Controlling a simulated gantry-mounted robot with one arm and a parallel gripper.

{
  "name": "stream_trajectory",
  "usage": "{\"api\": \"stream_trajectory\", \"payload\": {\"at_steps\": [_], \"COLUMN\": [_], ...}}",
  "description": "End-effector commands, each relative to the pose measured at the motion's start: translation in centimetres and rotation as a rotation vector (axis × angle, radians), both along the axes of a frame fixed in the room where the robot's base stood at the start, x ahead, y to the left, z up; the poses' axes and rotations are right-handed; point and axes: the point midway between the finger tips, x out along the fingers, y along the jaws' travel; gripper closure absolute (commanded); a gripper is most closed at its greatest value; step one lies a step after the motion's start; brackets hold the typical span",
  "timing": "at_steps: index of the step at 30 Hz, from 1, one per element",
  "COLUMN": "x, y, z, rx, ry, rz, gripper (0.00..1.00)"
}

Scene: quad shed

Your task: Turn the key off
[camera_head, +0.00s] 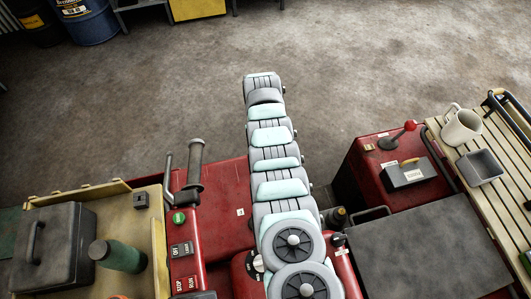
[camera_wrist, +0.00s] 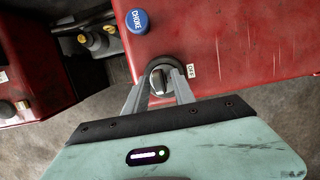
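In the wrist view, the key (camera_wrist: 157,79) is a grey, flat-sided grip in a round black switch on a red panel. My gripper (camera_wrist: 159,84) reaches toward it with one grey finger on each side. The fingers stand apart, and the key lies between them in the picture. I cannot tell whether either finger touches it. The head view does not show my fingers, and my arm covers much of the middle there.
Yellow-capped fittings (camera_wrist: 92,40) lie farther left. In the head view, a handlebar grip (camera_head: 196,165) rises left of my arm.

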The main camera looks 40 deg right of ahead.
Motion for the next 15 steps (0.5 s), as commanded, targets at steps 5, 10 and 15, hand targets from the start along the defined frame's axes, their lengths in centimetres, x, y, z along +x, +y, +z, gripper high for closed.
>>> {"api": "stream_trajectory", "payload": {"at_steps": [5, 10, 15], "x": [0.0, 0.1, 0.1], "y": [0.0, 0.0, 0.0], "z": [0.3, 1.8, 3.5], "rx": [0.0, -0.001, 0.0], "ry": [0.0, -0.002, -0.002], "rz": [0.0, 0.0, 0.0], "gripper": [0.69, 0.69, 0.69]}}
